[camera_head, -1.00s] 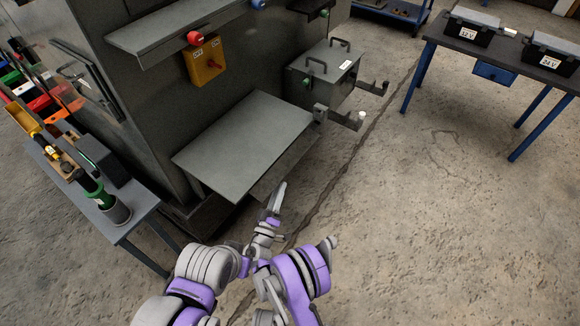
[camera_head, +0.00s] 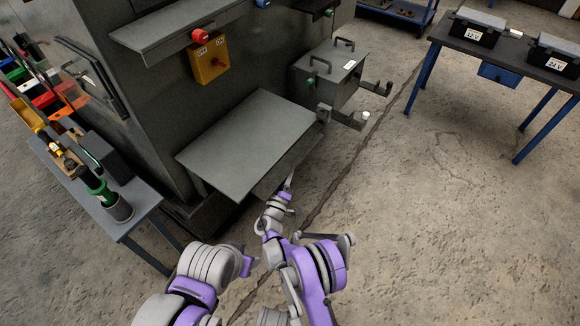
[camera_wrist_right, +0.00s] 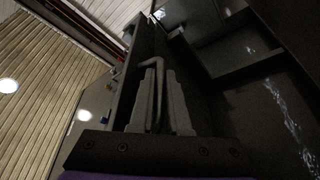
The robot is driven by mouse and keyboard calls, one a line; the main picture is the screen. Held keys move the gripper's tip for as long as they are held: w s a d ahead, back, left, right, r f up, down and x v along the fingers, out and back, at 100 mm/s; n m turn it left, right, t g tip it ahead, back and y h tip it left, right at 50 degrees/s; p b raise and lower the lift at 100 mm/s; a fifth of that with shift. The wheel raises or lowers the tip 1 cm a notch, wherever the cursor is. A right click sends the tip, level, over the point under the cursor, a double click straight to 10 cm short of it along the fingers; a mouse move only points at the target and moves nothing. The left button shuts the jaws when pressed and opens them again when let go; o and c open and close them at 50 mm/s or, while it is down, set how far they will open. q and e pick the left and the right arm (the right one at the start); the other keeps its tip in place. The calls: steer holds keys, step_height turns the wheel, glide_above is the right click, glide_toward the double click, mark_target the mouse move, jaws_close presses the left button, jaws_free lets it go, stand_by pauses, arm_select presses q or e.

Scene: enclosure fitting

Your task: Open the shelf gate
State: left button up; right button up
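The grey cabinet carries a flat grey shelf plate (camera_head: 245,145). A darker grey panel (camera_head: 288,163) shows under its right front edge; I cannot tell for certain whether this is the gate. My right gripper (camera_head: 289,181) is just below that edge, small and partly hidden by my own arm. In the right wrist view, its two grey fingers (camera_wrist_right: 165,95) stand close together, with a thin hooked grey bar (camera_wrist_right: 155,64) between them. Whether they press on the bar is unclear. Of my left arm only upper links show; its gripper is out of view.
A lidded grey box (camera_head: 328,75) with handles sits behind the plate, near protruding hooked brackets (camera_head: 350,119). A yellow switch box (camera_head: 208,61) is on the cabinet. A side table (camera_head: 140,212) with tools stands left, a blue-legged table (camera_head: 510,55) right. Floor at right is clear.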

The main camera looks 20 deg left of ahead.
jaws_close()
steer(key=shift+s+d+r+n+g+y+b, duration=0.1)
steer(key=shift+d+r+n+g+y+b, duration=0.1)
steer(key=shift+n, duration=0.5)
steer(key=shift+s+d+r+n+g+y+b, duration=0.1)
steer(key=shift+d+n, duration=0.05)
steer(key=shift+n, duration=0.55)
steer(key=shift+o, duration=2)
jaws_free()
steer(key=v, duration=1)
steer(key=shift+s, duration=0.35)
steer(key=shift+f, duration=0.1)
